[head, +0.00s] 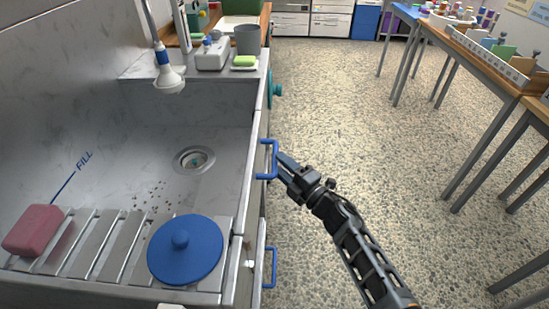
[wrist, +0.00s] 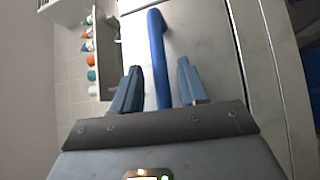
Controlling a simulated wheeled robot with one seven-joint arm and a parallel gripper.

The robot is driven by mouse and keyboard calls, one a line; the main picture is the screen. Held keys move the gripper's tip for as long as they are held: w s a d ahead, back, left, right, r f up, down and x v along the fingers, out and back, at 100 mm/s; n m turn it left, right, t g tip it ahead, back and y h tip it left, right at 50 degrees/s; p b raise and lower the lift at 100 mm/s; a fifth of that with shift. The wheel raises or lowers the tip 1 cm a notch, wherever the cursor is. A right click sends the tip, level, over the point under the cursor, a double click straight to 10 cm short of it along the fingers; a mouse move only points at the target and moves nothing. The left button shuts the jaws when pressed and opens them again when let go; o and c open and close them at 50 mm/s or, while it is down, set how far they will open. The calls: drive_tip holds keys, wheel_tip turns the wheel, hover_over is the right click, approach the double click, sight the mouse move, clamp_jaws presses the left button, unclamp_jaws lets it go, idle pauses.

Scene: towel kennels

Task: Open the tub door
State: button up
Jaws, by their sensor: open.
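The steel tub (head: 140,130) fills the left of the head view, with a drain in its floor. A blue bar handle (head: 274,150) sticks out from the tub's right side. A second blue handle (head: 271,268) is lower in the picture, on the same side. My gripper (head: 281,160) is at the upper handle, coming from the right. In the wrist view, the blue handle (wrist: 157,50) runs between the two open fingers, with gaps visible on both sides. The pale door panel (wrist: 205,45) lies behind it. The door's outer face is mostly hidden in the head view.
A blue round lid (head: 186,250) and a red block (head: 33,230) sit at the tub's near end. A sprayer (head: 168,80), a grey cup (head: 247,40) and green soap (head: 244,61) are at the far end. Speckled floor (head: 340,110) is open to the right, before the tables.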

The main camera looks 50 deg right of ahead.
drive_tip(key=shift+w+d+r, duration=0.1)
drive_tip(key=shift+w+r, duration=0.05)
drive_tip(key=shift+w, duration=0.7)
drive_tip(key=shift+w+d+r, duration=0.1)
drive_tip(key=shift+w, duration=0.7)
clamp_jaws()
